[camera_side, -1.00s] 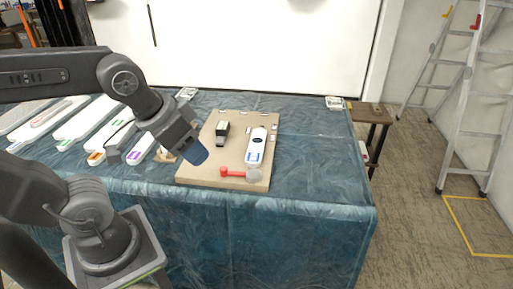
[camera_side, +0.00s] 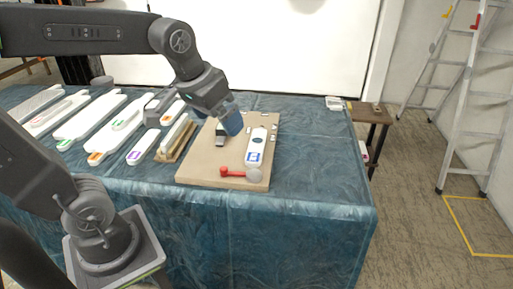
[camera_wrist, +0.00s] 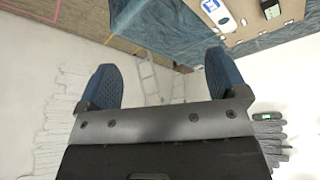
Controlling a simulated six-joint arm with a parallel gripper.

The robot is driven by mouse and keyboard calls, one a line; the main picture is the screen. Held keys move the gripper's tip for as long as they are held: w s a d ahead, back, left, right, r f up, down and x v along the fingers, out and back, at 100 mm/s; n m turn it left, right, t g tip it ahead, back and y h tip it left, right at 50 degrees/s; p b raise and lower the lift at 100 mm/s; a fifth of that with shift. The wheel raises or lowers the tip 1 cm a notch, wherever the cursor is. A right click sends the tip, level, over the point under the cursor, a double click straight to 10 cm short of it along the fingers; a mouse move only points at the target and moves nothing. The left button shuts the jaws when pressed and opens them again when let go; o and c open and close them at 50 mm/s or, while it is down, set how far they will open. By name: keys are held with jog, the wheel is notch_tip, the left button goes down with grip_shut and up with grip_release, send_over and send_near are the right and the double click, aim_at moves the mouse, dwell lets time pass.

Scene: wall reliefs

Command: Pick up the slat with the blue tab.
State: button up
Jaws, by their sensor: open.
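A white slat with a blue tab (camera_side: 256,146) lies on a tan board (camera_side: 208,172) on the table, its blue-marked end toward the camera. In the wrist view the slat (camera_wrist: 218,14) shows at the top edge, partly cut off. My gripper (camera_side: 232,123) is above the board, to the left of the slat's far end and apart from it. In the wrist view my gripper (camera_wrist: 163,76) has its two blue fingers spread wide, with nothing between them.
A black block (camera_side: 220,139) with a pale top stands on the board close below my gripper. A red-handled tool (camera_side: 236,173) lies at the board's front. Several white slats with other tabs, such as purple (camera_side: 141,148), lie at left.

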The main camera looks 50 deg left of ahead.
jog(key=w+a+f+n+g, duration=0.1)
jog(key=w+a+n, duration=0.1)
jog(key=w+a, duration=0.35)
jog(key=w+a+f+n+g, duration=0.1)
jog(key=w+a, duration=0.1)
jog(key=w, duration=0.6)
jog(key=n+g, duration=0.3)
jog(key=n, duration=0.1)
send_over(256, 147)
jog(key=f, duration=2.3)
jog(key=shift+s, duration=0.3)
jog(key=shift+w+f, duration=0.2)
jog(key=shift+f, duration=2.95)
jog(key=c, duration=1)
jog(key=shift+c, duration=0.4)
jog(key=shift+r, duration=0.15)
